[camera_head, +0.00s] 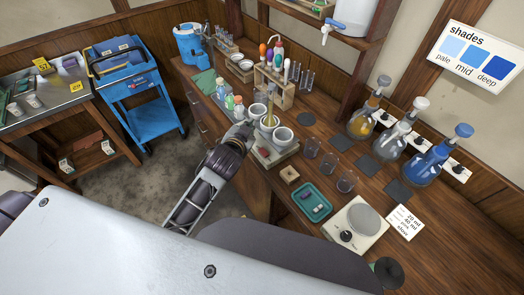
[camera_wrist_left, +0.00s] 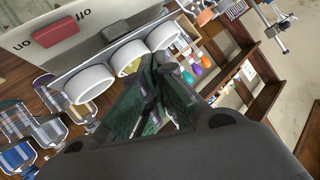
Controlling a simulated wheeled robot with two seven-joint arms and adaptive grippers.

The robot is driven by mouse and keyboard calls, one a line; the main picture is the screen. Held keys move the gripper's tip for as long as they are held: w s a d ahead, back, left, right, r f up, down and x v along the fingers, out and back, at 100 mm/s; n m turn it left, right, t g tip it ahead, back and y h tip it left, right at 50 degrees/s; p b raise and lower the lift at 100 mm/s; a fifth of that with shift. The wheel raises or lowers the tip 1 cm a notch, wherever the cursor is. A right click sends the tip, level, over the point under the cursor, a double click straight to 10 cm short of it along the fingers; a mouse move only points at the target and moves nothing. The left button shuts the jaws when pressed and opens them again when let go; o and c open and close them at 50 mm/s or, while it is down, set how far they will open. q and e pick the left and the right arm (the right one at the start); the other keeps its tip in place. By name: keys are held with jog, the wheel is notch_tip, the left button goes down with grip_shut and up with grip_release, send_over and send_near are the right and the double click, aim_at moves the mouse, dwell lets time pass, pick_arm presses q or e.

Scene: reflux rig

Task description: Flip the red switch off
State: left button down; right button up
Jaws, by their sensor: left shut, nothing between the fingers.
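The red switch (camera_wrist_left: 69,27) sits on the pale front of a device (camera_wrist_left: 100,37), between upside-down words "off" and "on" in the left wrist view. Which way it is tipped I cannot tell. In the head view the device (camera_head: 284,156) stands near the bench's front edge, and the switch (camera_head: 264,152) is a small reddish spot. My left gripper (camera_head: 243,131) is at the device's left front corner in the head view. Its dark fingers (camera_wrist_left: 158,95) are together and empty, near the white cups (camera_wrist_left: 90,85), apart from the switch. My right gripper is not in view.
White cups (camera_head: 283,136) stand on the device. Glass beakers (camera_head: 312,147), a teal tray (camera_head: 312,201) and a white hotplate (camera_head: 356,226) lie to the right. Flasks (camera_head: 363,119) stand along the wall.

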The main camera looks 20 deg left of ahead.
pick_arm(q)
jog(key=w+d+r+m+t+h, duration=0.1)
jog(key=d+r+m+t+h, duration=0.4)
jog(key=r, duration=0.7)
jog(key=w+d+r+m+t+h, duration=0.1)
jog(key=d+r+m+t+h, duration=0.3)
jog(key=d+r, duration=0.55)
jog(key=s+d+r+m+g+h, duration=0.3)
jog(key=s+d+m+g+h, duration=0.3)
jog(key=m+g, duration=0.4)
jog(key=s+d+r+m+g+h, duration=0.25)
jog(key=d+m+g+h, duration=0.4)
jog(key=m, duration=0.55)
jog(key=s+a+f+m+g+y, duration=0.25)
jog(key=f+m+g+y, duration=0.65)
jog(key=f, duration=0.7)
jog(key=w+a+f+t+y, duration=0.1)
jog(key=w+a+f+y, duration=0.1)
jog(key=a+y, duration=0.4)
jog(key=w+a+f+n+t+y, duration=0.1)
jog(key=a+y, duration=0.5)
jog(key=a, duration=0.7)
jog(key=w+f+t, duration=0.1)
jog(key=w+f, duration=0.1)
jog(key=w, duration=0.1)
jog(key=shift+w, duration=0.3)
jog(key=shift+f, duration=0.1)
